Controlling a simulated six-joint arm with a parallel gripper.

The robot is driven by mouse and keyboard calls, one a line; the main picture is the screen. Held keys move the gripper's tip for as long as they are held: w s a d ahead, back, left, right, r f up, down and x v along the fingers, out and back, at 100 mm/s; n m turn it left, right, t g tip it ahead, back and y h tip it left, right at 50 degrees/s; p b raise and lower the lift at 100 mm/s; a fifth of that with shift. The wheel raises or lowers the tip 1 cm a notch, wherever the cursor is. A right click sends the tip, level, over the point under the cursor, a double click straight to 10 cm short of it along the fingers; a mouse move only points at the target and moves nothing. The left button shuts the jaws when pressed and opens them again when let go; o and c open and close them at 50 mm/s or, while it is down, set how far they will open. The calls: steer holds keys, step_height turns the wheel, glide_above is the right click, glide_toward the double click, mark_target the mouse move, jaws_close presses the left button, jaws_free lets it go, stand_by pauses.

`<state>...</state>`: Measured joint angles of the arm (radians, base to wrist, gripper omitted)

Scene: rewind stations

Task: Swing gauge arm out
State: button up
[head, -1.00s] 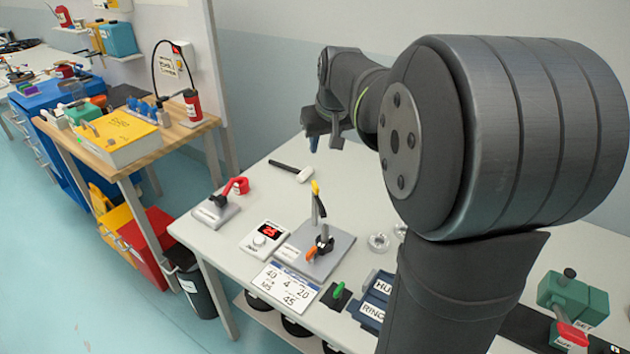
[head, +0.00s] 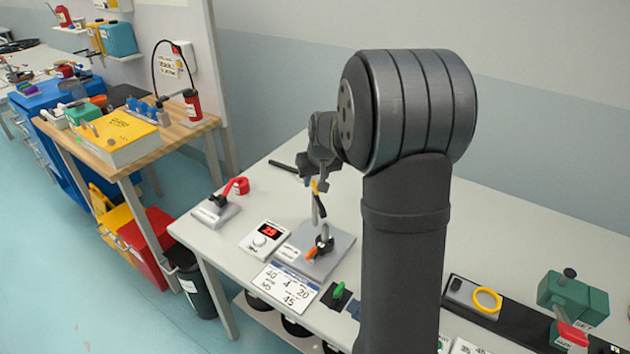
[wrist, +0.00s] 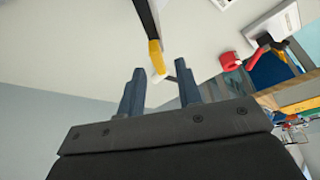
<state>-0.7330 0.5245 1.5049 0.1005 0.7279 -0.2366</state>
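The gauge stand has a grey base plate (head: 334,243), a black-and-orange joint (head: 322,246) and an upright dark arm (head: 318,207). I take this for the gauge arm; its yellow tip (head: 315,187) points up. In the wrist view the yellow tip (wrist: 155,52) shows just past my fingertips, in the gap between them. My gripper (wrist: 160,78) is open, its two blue-grey fingers apart with nothing clasped. In the head view my gripper (head: 307,178) is at the yellow tip, partly hidden; whether they touch I cannot tell.
A green device (head: 572,298) and yellow ring (head: 487,299) are at right.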

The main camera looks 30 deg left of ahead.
steer(key=shift+w+a+f, duration=0.15)
steer(key=shift+a+f, duration=0.05)
steer(key=shift+f, duration=0.4)
jaws_close()
